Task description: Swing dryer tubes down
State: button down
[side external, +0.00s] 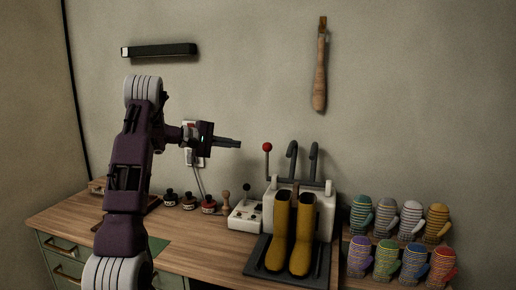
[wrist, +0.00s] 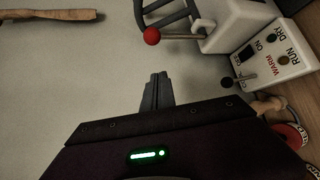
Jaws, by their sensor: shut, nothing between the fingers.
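The boot dryer (side external: 322,208) is a white box on the bench, with two dark hooked tubes (side external: 302,160) standing upright above it. The tubes also show at the top of the wrist view (wrist: 168,14). A lever with a red ball knob (side external: 267,147) stands upright at the dryer's left side; the knob is above my fingertips in the wrist view (wrist: 152,36). A pair of yellow boots (side external: 291,232) stands on a dark tray (side external: 256,262) before the dryer. My gripper (side external: 240,144) is shut and empty, in the air left of the red knob and apart from it.
A white control box (side external: 245,216) with a small toggle and WARM, RUN and DRY labels (wrist: 275,55) stands left of the dryer. Several jars (side external: 188,201) and a wooden stamp (side external: 225,200) sit further left. Several striped mittens (side external: 385,257) stand at right. A wooden-handled brush (side external: 320,75) hangs on the wall.

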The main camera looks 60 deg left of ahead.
jog(key=shift+s+a+f, duration=0.15)
jog(key=shift+s+a, duration=0.1)
jog(key=shift+a, duration=0.3)
jog(key=w+d+f, duration=0.1)
jog(key=w+d, duration=0.2)
jog(key=w, duration=0.5)
jog(key=shift+w+d+f, duration=0.15)
jog(key=shift+w+d, duration=0.2)
jog(key=shift+d, duration=0.05)
jog(key=shift+s+d, duration=0.1)
